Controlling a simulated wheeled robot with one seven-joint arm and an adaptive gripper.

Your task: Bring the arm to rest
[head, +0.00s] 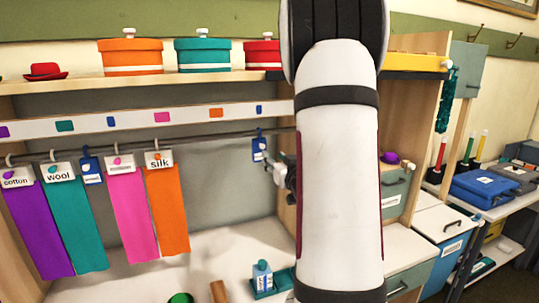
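My arm (338,170), white with dark bands, stands large in the right middle of the head view and hides what lies behind it. What looks like my gripper (274,170) shows small at the arm's left side, just below a blue tag (259,149) hanging from the rail. Much of the gripper is hidden by the arm. Its fingers are too small to show whether they are open or shut, or whether they touch the tag.
Purple, teal, pink and orange cloths (168,210) hang from the rail (120,145) at left. Round boxes (131,58) stand on the shelf above. A blue case (486,189) lies at right.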

